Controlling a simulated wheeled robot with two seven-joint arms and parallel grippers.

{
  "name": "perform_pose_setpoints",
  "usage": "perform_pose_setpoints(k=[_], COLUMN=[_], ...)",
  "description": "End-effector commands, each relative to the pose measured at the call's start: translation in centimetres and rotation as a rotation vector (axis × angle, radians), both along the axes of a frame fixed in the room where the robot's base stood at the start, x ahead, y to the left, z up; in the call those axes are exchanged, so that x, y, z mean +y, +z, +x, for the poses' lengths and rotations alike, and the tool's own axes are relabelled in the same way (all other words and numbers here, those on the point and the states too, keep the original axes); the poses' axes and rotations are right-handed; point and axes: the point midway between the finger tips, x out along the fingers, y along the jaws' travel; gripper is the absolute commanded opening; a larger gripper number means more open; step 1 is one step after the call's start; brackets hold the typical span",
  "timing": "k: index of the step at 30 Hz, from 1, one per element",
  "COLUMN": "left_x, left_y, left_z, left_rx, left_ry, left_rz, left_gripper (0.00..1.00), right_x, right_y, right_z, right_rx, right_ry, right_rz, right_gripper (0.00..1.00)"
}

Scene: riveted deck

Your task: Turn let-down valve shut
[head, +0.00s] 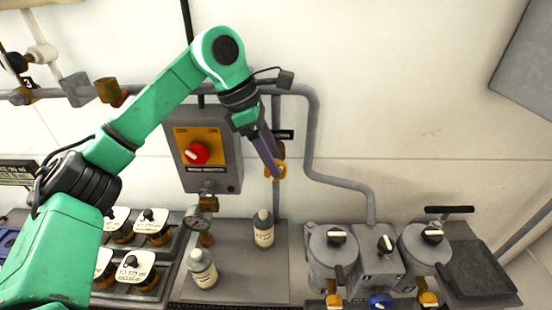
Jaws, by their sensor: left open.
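My left gripper (274,170) comes down from the green arm above, and its dark fingers reach a yellow valve handle (282,171) on a thin vertical grey pipe right of the control box. The jaws are open at the handle. The fingers partly cover it, so I cannot tell whether they touch it or how far it is turned. A small black label (284,135) sits just above; its text is too small to read, so I cannot confirm this is the let-down valve. My right gripper is not in view.
A grey box (228,178) with a red knob (197,154) on a yellow plate is on the wall to the left. Two bottles (263,229) (202,268) stand below on the bench. Grey canisters (332,258) with knobs stand right, and lidded jars (153,228) left.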

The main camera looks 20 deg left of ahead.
Motion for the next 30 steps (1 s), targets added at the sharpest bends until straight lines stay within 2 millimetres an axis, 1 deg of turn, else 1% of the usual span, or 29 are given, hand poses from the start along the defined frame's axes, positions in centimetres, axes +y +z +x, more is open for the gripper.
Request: perform_pose_setpoints(k=[1, 4, 8, 11, 12, 14, 15, 16, 17, 25, 30], left_x=[-0.2, -0.6, -0.7, -0.7, -0.7, -0.7, -0.7, -0.7, -0.7, -0.7, -0.8], left_y=[-0.5, -1.4, -1.7, -1.7, -1.7, -1.7, -1.7, -1.7, -1.7, -1.6, -1.3], left_z=[0.0, 0.1, 0.2, 0.2, 0.2, 0.2, 0.2, 0.2, 0.2, 0.2, 0.2], left_rx=[0.002, -0.001, -0.002, -0.002, -0.002, -0.002, -0.002, -0.002, -0.002, 0.001, 0.013], left_ry=[0.001, 0.001, 0.002, 0.002, 0.002, 0.002, 0.002, 0.002, 0.002, 0.001, 0.0], left_rz=[0.001, 0.0, -0.001, -0.001, -0.001, -0.001, -0.001, -0.001, -0.001, 0.01, 0.054], left_gripper=[0.62, 0.62, 0.62, 0.62, 0.59, 0.36, 0.2, 0.09, 0.0, 0.0, 0.0], right_x=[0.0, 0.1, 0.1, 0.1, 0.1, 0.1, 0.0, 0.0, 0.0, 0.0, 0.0], right_y=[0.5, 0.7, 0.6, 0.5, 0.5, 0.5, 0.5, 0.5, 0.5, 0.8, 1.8], right_z=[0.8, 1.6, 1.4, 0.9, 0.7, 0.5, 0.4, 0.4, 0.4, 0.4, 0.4], right_rx=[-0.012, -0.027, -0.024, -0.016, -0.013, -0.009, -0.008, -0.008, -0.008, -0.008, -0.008], right_ry=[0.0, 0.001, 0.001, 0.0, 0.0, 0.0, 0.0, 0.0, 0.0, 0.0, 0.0], right_rz=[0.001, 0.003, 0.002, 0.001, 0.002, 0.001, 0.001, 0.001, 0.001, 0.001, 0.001], right_gripper=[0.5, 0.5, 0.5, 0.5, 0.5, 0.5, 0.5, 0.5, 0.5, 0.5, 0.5])
